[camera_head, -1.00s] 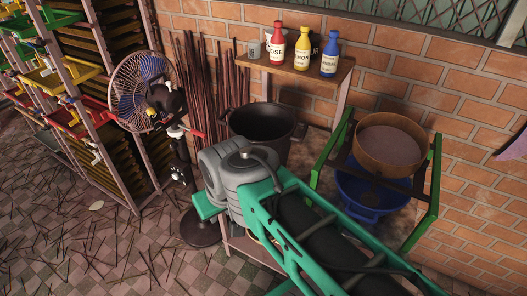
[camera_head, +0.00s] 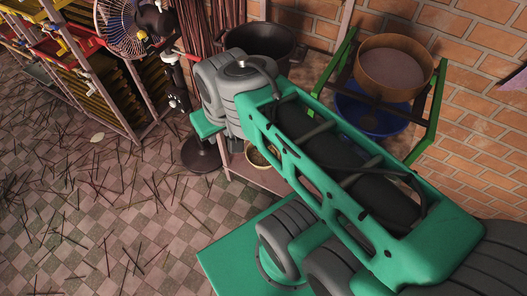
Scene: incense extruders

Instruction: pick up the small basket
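A small round container with a tan rim (camera_head: 257,157), which may be the small basket, shows in the head view on a low surface just left of my green arm. My arm hides much of it, so I cannot tell its full shape or what is in it. My green and grey arm fills the middle and right of the view, between me and the wall. My gripper's fingers cannot be made out in this view.
A large black pot (camera_head: 262,42) stands behind my arm. A round wooden sieve (camera_head: 394,70) sits on a green-legged stand above a blue basin (camera_head: 365,112). A fan (camera_head: 122,25) and racks (camera_head: 75,60) are at left. Thin sticks litter the tiled floor (camera_head: 130,210).

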